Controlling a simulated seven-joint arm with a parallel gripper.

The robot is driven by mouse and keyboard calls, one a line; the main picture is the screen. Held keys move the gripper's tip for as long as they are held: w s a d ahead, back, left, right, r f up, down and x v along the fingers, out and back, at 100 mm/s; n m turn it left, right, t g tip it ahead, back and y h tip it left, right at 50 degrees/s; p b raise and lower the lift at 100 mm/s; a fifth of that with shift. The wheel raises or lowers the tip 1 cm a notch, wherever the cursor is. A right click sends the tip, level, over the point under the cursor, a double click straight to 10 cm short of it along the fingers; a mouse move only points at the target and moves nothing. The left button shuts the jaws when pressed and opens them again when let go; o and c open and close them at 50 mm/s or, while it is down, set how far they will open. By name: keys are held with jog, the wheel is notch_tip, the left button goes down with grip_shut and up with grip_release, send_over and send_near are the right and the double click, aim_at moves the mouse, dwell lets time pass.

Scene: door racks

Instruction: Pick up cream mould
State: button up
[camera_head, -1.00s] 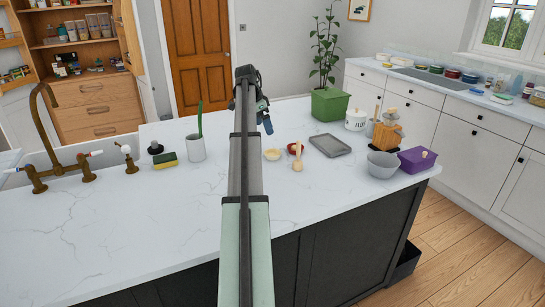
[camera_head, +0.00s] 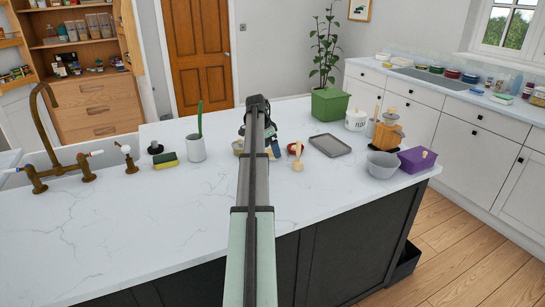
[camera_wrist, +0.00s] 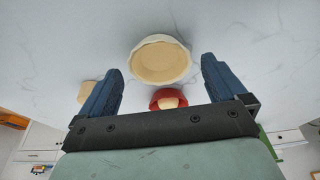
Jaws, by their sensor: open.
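The cream mould (camera_wrist: 160,62) is a shallow round dish with a wavy rim on the white worktop. In the wrist view it lies ahead of my gripper (camera_wrist: 161,67), roughly centred between the two blue fingers. The fingers are apart, with nothing held between them. In the head view only part of the mould (camera_head: 238,146) shows at the left of my arm; the rest is hidden. There my gripper (camera_head: 262,140) is mostly hidden behind my arm, close to the mould.
A grey tray (camera_head: 330,146), a grey bowl (camera_head: 381,165) and a purple box (camera_head: 416,160) lie further right. A white cup (camera_head: 196,148) stands left. The front worktop is clear.

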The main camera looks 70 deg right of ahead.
jog(key=shift+x, duration=0.8)
jog(key=c, duration=1.1)
jog(key=shift+o, duration=0.2)
jog(key=shift+r, duration=0.1)
